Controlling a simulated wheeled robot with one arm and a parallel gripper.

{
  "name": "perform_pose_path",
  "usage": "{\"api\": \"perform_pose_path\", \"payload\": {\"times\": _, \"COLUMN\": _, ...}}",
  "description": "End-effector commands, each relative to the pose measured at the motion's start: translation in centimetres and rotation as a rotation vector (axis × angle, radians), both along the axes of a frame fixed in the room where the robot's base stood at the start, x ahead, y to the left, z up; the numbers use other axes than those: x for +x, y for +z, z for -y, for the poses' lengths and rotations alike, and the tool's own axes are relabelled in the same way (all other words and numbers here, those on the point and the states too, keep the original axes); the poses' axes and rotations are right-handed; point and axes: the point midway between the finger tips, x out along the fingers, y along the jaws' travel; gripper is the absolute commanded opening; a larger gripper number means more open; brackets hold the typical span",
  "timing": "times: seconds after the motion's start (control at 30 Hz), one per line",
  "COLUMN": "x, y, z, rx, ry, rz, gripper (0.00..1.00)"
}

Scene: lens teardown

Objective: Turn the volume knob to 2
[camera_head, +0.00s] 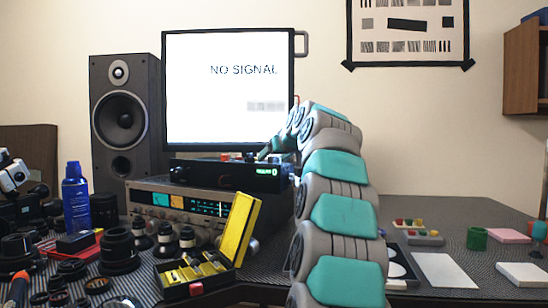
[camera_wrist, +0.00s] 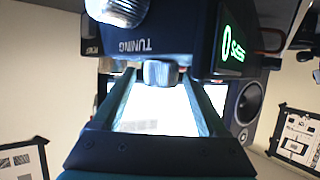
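A black box (camera_head: 225,174) with a green lit display (camera_head: 267,170) sits on a silver receiver (camera_head: 165,198) below the monitor. In the wrist view the box's face (camera_wrist: 185,35) is upside down, with a "TUNING" label and green characters (camera_wrist: 231,43) that include a 0. A small grey ridged knob (camera_wrist: 160,73) and a larger silver knob (camera_wrist: 117,9) show there. I cannot read a volume label. My gripper (camera_wrist: 160,80) is open, its fingers on either side of the small knob with gaps visible. In the head view my arm hides part of the box.
The monitor (camera_head: 228,90) reads "NO SIGNAL"; a speaker (camera_head: 125,120) stands left. Lens parts and a blue bottle (camera_head: 76,200) crowd the left of the table. An open yellow case (camera_head: 240,228) is in front. White pads (camera_head: 442,270) and small blocks lie right.

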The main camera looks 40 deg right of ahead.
Motion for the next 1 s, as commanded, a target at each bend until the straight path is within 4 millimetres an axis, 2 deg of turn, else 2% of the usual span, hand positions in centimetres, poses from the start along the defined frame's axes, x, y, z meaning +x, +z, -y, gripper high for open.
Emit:
{"api": "perform_pose_path", "payload": {"times": 0.07, "x": -0.01, "y": 0.00, "z": 0.00, "rx": 0.000, "ry": 0.000, "rz": 0.000, "gripper": 0.66}}
{"api": "perform_pose_path", "payload": {"times": 0.63, "x": -0.02, "y": 0.03, "z": 0.00, "rx": -0.001, "ry": -0.001, "rz": 0.001, "gripper": 0.01}}
{"api": "perform_pose_path", "payload": {"times": 1.0, "x": -0.05, "y": 0.08, "z": -0.06, "rx": -0.001, "ry": -0.024, "rz": -0.001, "gripper": 0.00}}
